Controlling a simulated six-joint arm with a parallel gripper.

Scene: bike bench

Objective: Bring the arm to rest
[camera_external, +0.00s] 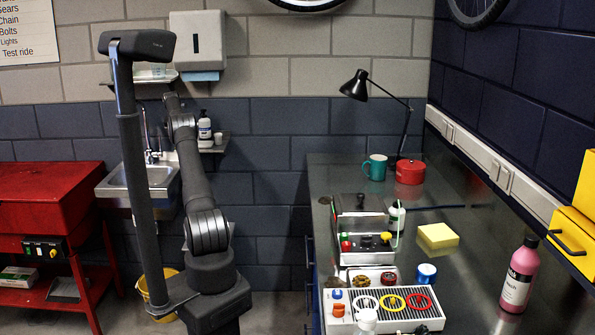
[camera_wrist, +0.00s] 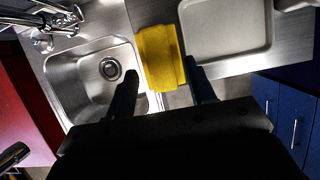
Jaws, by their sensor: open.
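My gripper (camera_wrist: 160,72) is open in the wrist view, with its two dark fingers apart. Nothing is held between them. In the picture, the fingers lie over the steel sink (camera_wrist: 78,85) and a yellow cloth (camera_wrist: 160,57) beside the basin; I see no contact with either. In the external view my arm reaches up and back towards the wall above the sink (camera_external: 120,180). My gripper cannot be made out clearly there.
A red cabinet (camera_external: 45,210) stands at the left. The steel workbench (camera_external: 460,210) at the right carries a black lamp (camera_external: 355,85), a teal mug (camera_external: 376,168), a red tin (camera_external: 410,173), a yellow sponge (camera_external: 438,236) and a pink bottle (camera_external: 518,275). A yellow bucket (camera_external: 146,288) stands low behind my arm.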

